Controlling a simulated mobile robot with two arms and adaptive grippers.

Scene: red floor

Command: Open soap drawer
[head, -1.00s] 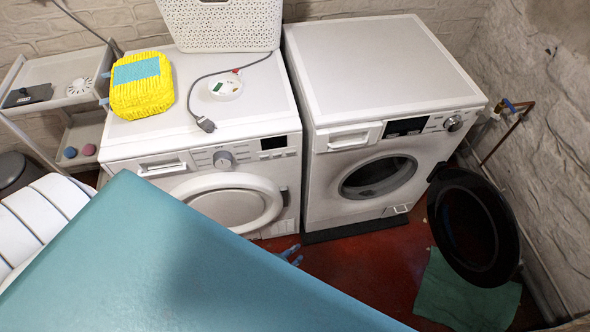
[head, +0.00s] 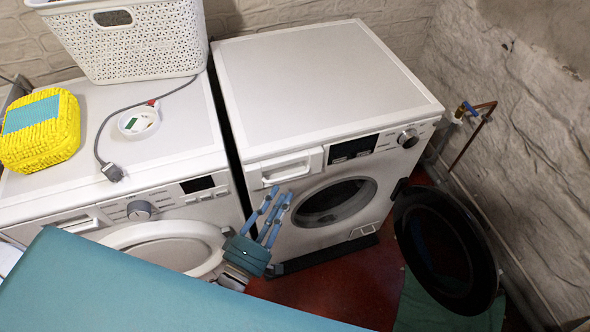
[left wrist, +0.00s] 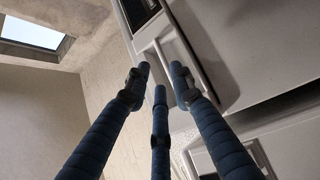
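The soap drawer (head: 284,167) is a white panel with a recessed handle at the upper left front of the right washing machine (head: 325,85). It looks shut. My left gripper (head: 276,203) has blue fingers pointing up at the drawer from below, in front of the machine. In the left wrist view the drawer (left wrist: 163,47) lies just beyond the fingertips, and the gripper (left wrist: 160,74) is open with nothing between its fingers. Whether a fingertip touches the drawer cannot be told. My right gripper is not in view.
The machine's round door (head: 447,250) hangs wide open at right. The left machine (head: 160,180) stands beside it, with a white basket (head: 140,48), a yellow sponge-like block (head: 40,130) and a corded plug (head: 113,172) on top.

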